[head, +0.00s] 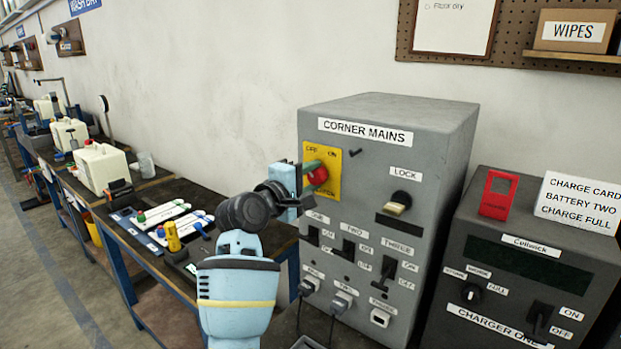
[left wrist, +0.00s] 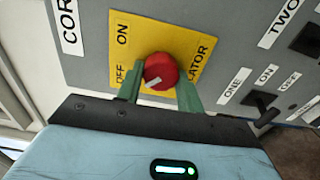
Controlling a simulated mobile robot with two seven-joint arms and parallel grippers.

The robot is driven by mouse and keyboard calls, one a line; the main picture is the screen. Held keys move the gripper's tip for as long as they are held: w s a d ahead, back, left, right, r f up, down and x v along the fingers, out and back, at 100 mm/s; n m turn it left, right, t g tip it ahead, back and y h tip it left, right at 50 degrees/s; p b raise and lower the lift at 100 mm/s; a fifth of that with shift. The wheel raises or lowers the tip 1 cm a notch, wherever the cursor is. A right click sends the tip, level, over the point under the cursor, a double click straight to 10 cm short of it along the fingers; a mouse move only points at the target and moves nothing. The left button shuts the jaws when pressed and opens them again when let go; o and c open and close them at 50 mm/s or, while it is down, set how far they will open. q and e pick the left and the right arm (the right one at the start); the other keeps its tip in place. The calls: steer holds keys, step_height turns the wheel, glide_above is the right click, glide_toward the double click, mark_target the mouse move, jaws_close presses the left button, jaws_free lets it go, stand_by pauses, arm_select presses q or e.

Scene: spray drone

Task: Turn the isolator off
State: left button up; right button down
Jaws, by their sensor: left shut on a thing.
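The isolator is a round red knob (head: 317,176) on a yellow plate (head: 333,158) marked OFF and ON, on the front of the grey CORNER MAINS box (head: 385,120). My left gripper (head: 307,178) reaches the knob from the left, its green fingers shut on it. In the left wrist view the red knob (left wrist: 162,68) sits between the two fingertips (left wrist: 159,90), one on each side. A short white mark on the knob lies at its lower left there, on the side of the OFF label. My right gripper is in neither view.
A grey charger (head: 520,265) stands to the right. A bench (head: 150,262) with bottles and tools runs left.

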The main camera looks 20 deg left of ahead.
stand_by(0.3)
arm_select(q)
steer(key=o, duration=1)
steer(key=shift+s, duration=0.15)
steer(key=v, duration=0.7)
steer(key=shift+s+a, duration=0.15)
steer(key=shift+s, duration=0.1)
steer(key=s+a+f+m+g+y, duration=0.1)
steer(key=s+f+m+g+y, duration=0.3)
steer(key=f, duration=1.1)
steer(key=s+a+f+m, duration=0.15)
steer(key=s+f, duration=0.45)
steer(key=f, duration=1)
steer(key=s+d+f+m+g, duration=0.1)
steer(key=s+f+m, duration=0.4)
steer(key=s+f, duration=0.4)
steer(key=s+d+f+m+g, duration=0.2)
steer(key=s+f+m, duration=0.4)
steer(key=s, duration=1.1)
step_height(320, 180, down, 3)
steer(key=shift+d+f, duration=0.1)
steer(key=shift+d, duration=0.1)
